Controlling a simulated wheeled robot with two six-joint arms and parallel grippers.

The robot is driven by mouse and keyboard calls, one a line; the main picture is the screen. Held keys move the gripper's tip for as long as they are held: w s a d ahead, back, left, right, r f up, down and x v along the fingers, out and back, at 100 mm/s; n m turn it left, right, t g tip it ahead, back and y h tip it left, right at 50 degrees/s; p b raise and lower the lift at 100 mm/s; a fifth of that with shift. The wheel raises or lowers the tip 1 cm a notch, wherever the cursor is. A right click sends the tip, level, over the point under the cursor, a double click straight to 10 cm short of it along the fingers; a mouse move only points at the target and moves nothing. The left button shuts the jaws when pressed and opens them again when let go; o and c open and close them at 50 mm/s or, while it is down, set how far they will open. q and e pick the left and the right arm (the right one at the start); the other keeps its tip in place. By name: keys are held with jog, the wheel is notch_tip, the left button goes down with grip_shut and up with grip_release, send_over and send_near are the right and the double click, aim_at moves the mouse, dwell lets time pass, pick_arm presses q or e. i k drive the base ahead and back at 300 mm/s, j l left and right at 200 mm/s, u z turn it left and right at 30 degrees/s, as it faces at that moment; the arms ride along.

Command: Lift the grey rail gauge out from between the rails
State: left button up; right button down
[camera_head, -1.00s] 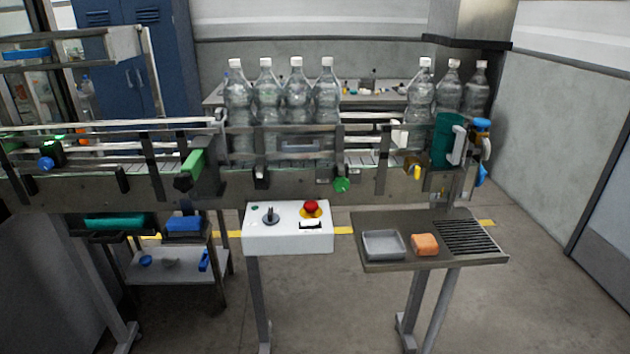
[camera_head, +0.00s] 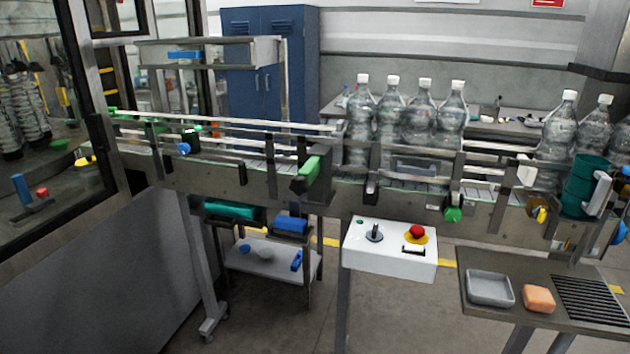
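The conveyor (camera_head: 330,185) runs across the view with metal guide rails along it. A grey piece that looks like the rail gauge (camera_head: 415,168) sits between the rails, in front of the group of clear bottles (camera_head: 420,115). The near rail partly hides it, and its lower part is hard to make out. Neither of my grippers is in view.
A white control box (camera_head: 390,250) with a red button stands before the conveyor. A side table (camera_head: 530,305) at lower right holds a grey tray (camera_head: 490,287) and an orange sponge (camera_head: 538,298). A green clamp handle (camera_head: 310,172) sticks out from the near rail.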

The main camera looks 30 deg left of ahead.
aim_at(337, 151)
jog(key=i+l, duration=0.1)
jog(key=i, duration=0.35)
jog(key=i+l, duration=0.1)
jog(key=i, duration=0.4)
